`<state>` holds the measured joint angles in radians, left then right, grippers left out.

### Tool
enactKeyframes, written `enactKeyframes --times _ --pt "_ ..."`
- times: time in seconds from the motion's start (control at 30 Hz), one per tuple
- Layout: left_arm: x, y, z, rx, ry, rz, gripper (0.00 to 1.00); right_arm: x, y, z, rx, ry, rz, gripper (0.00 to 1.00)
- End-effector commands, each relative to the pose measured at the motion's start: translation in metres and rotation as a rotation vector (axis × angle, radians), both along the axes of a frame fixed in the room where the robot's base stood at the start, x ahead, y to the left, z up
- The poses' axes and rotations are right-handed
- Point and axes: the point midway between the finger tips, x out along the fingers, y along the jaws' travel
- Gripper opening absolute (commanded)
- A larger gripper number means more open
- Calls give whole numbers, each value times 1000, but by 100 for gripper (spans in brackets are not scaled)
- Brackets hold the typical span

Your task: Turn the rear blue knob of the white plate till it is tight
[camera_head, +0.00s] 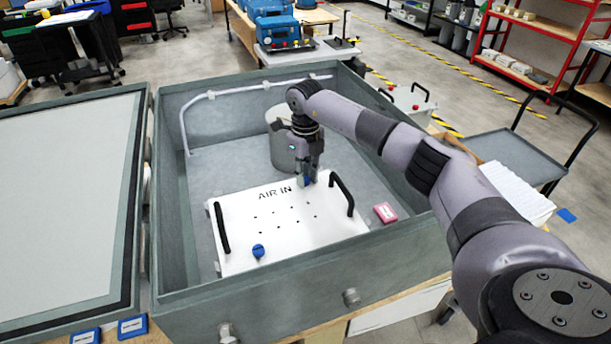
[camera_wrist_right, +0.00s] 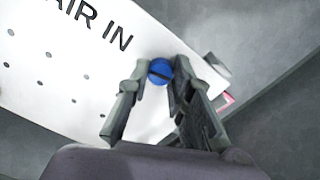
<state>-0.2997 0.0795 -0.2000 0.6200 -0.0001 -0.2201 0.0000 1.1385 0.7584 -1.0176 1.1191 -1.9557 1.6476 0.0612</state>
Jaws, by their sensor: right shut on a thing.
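The white plate (camera_head: 285,237), marked AIR IN, lies inside a grey open box. It has a black handle at each side. The front blue knob (camera_head: 258,251) stands free near the plate's front edge. The rear blue knob (camera_head: 308,181) is at the plate's far edge, partly hidden by my right gripper (camera_head: 308,178). In the right wrist view, the rear knob (camera_wrist_right: 160,71) shows a dark slot and sits between the fingertips of the right gripper (camera_wrist_right: 162,76), which is shut on it. The plate (camera_wrist_right: 60,60) lies under it. My left gripper is not in view.
The grey box (camera_head: 300,290) has raised walls around the plate. A grey cylinder (camera_head: 284,150) stands behind the plate. A pink-labelled block (camera_head: 385,213) lies to its right. The box's lid (camera_head: 65,200) lies at the left. Blue-labelled pieces (camera_head: 132,326) are at the front left.

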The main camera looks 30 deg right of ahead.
Motion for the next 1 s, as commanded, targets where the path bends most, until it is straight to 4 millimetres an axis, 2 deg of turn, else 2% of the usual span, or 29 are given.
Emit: enactKeyframes --times 0.4,0.97,1.0 --pt "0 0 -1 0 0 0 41 1 -1 1 -2 -3 -198 0" --pt "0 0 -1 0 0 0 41 1 -1 2 0 -4 -227 0" --pt "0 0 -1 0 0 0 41 1 -1 2 0 -5 -227 22"
